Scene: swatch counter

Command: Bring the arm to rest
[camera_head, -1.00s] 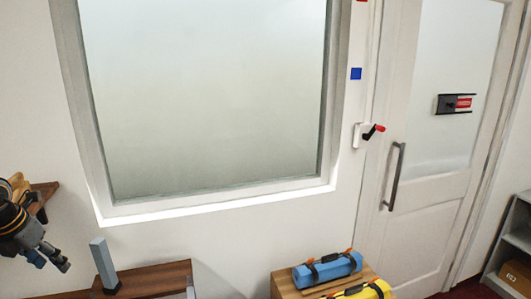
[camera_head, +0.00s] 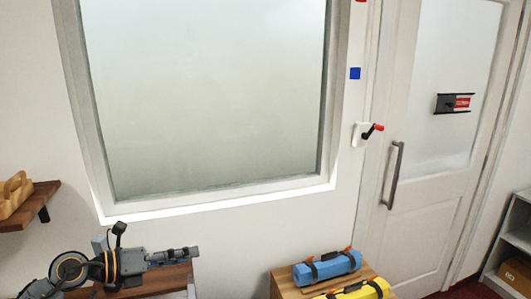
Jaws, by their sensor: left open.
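My left arm comes in low at the left, and its gripper (camera_head: 178,256) reaches to the right over the small brown wooden table (camera_head: 180,279). The gripper is open, and I see nothing between its fingers. A grey-blue upright block (camera_head: 97,244) on that table is mostly hidden behind my wrist. I cannot tell whether the arm touches the block or the table. My right gripper is not in view.
A wooden shelf (camera_head: 40,200) with a tan wooden object (camera_head: 15,194) is on the left wall. A blue roll (camera_head: 327,266) and a yellow roll (camera_head: 362,290) lie on a wooden stand. A door (camera_head: 420,210) and grey shelving (camera_head: 505,265) are at the right.

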